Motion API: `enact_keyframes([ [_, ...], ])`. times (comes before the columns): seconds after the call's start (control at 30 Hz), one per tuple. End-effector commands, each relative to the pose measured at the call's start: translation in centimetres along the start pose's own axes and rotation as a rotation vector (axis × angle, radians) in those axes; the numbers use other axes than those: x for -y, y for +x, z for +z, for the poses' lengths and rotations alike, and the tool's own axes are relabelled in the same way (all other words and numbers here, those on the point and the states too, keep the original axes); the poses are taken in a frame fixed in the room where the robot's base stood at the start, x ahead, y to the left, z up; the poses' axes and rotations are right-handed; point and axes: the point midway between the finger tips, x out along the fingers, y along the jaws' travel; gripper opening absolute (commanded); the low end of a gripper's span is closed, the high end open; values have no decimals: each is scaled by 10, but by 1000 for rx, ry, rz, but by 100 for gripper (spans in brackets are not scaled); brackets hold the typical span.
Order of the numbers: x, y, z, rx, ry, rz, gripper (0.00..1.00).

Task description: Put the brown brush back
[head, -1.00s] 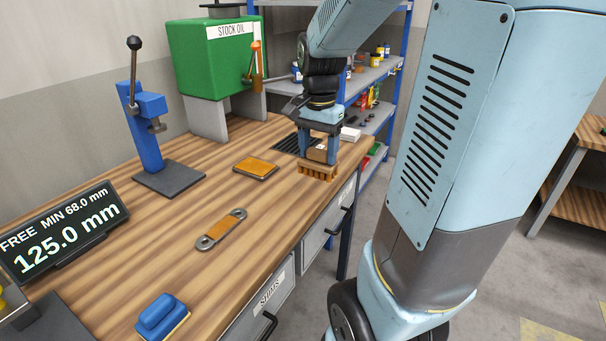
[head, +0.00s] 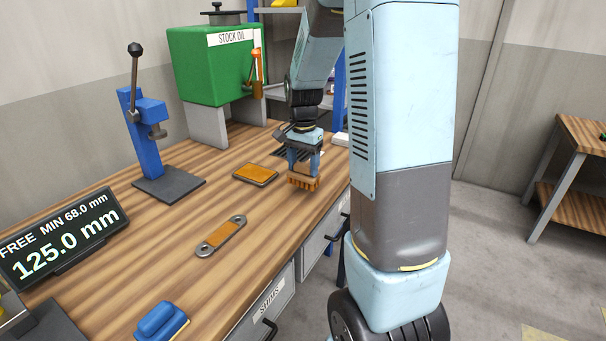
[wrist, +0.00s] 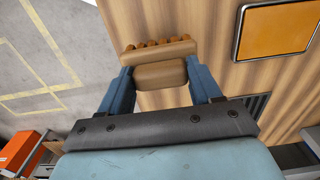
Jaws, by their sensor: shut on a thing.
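The brown brush (head: 303,182) is held in my gripper (head: 304,160) over the far right part of the wooden bench, bristles downward. In the wrist view the brush (wrist: 160,75) sits between the two blue fingers of my gripper (wrist: 160,80), with its tan bristles at the top of the picture. The fingers are shut on its block. An orange pad in a dark frame (head: 255,174) lies on the bench to the left of the brush, and also shows in the wrist view (wrist: 276,30). I cannot tell whether the bristles touch the bench.
A dark grate (wrist: 257,104) is set in the bench by my gripper. A green stock oil tank (head: 208,62) and a blue lever press (head: 143,130) stand behind.

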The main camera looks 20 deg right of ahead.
Motion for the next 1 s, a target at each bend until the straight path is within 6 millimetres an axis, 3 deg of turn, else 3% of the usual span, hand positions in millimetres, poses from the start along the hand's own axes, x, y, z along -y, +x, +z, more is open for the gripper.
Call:
enact_keyframes([
  [0.33,3,34,-3,1,-1,2,30],
  [0.67,4,37,-3,0,-1,0,30],
  [0.7,4,38,-3,0,-1,0,64],
  [1.0,4,38,-2,0,-1,0,89],
])
